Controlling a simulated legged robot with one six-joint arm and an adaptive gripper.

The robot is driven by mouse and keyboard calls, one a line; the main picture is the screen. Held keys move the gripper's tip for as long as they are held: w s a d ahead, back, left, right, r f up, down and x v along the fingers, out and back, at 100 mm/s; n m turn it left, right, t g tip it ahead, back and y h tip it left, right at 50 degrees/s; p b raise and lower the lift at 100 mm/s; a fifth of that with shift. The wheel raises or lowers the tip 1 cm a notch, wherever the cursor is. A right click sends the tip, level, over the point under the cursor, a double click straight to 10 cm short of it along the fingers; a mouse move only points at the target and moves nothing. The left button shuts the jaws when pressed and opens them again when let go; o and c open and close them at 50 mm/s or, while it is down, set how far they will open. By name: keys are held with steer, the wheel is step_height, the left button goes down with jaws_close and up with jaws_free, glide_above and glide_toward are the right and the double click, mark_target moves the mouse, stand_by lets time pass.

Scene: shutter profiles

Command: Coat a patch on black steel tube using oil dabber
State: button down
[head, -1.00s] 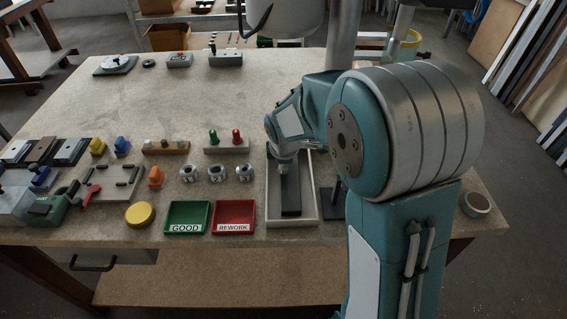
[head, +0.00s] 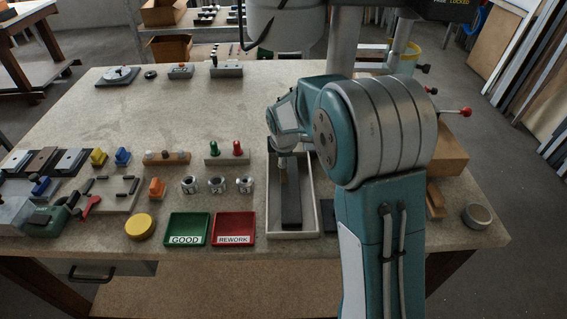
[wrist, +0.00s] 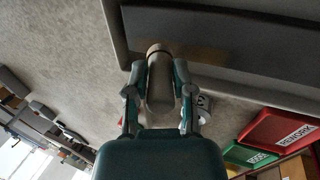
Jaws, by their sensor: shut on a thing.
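The black steel tube (head: 291,207) lies lengthwise in a shallow pale tray (head: 293,235), on the bench just left of my arm. It also crosses the top of the wrist view (wrist: 225,42), beside the tray's rim (wrist: 117,35). My gripper (wrist: 160,82) is shut on the oil dabber (wrist: 160,92), a grey-brown cylinder with a darker end band. The dabber's end overlaps the tube in the wrist view; I cannot tell whether it touches. In the head view the dabber (head: 283,172) points down over the tube's far part, and the fingers are mostly hidden.
Left of the tray stand a red REWORK bin (head: 234,225), a green GOOD bin (head: 187,228) and several metal rings (head: 217,185). A block with green and red plugs (head: 227,159) stands close by. A round cup (head: 477,215) is at right. The bench's back middle is clear.

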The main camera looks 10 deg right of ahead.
steer(key=shift+w+d, duration=0.2)
steer(key=shift+w, duration=0.75)
steer(key=shift+w+d, duration=0.2)
steer(key=shift+w, duration=0.7)
steer(key=shift+r, duration=2.95)
step_height(320, 180, up, 3)
